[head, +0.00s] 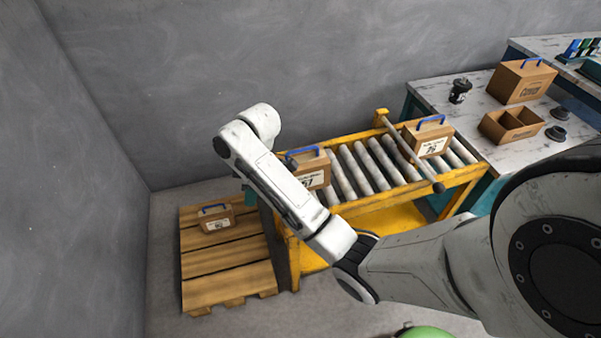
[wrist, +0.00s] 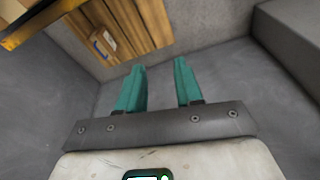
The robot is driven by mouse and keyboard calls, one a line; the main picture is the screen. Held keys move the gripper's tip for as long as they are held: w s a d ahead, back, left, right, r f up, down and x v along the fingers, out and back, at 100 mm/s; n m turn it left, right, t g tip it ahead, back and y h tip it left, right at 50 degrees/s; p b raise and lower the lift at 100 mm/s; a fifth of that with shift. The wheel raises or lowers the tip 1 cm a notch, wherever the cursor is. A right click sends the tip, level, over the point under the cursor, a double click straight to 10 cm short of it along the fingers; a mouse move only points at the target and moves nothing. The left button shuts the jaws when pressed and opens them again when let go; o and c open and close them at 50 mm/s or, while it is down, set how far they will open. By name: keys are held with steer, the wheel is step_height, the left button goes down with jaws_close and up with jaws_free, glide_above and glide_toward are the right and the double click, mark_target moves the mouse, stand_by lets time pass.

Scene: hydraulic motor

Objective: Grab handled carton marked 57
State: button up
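A brown carton (head: 319,166) with a blue handle stands on the left end of the roller conveyor. My arm partly covers it, and its label appears to read 57. My gripper (head: 250,195) shows as a bit of teal left of this carton, mostly hidden behind my arm. In the wrist view my gripper (wrist: 160,66) has its two teal fingers apart with nothing between them. The carton marked 57 is not in the wrist view.
The yellow roller conveyor (head: 375,160) also carries a carton (head: 428,136) marked 76, beside a crossing bar. A smaller handled carton (head: 216,218) sits on a wooden pallet (head: 225,285) at left. A workbench (head: 480,98) at right holds more boxes. Grey walls close the back and left.

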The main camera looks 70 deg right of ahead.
steer(key=d+r+n+h, duration=0.1)
steer(key=d+r, duration=0.3)
steer(key=d, duration=0.8)
step_height(320, 180, up, 2)
steer(key=n+g, duration=0.1)
steer(key=g, duration=0.1)
glide_above(303, 149)
steer(key=shift+s+a+r+h+b, duration=0.1)
steer(key=shift+h+b, duration=0.2)
step_height(303, 149, down, 4)
steer(key=shift+r, duration=0.25)
steer(key=shift+d+f, duration=0.2)
steer(key=shift+f, duration=2.85)
jaws_close()
steer(key=shift+r, duration=0.2)
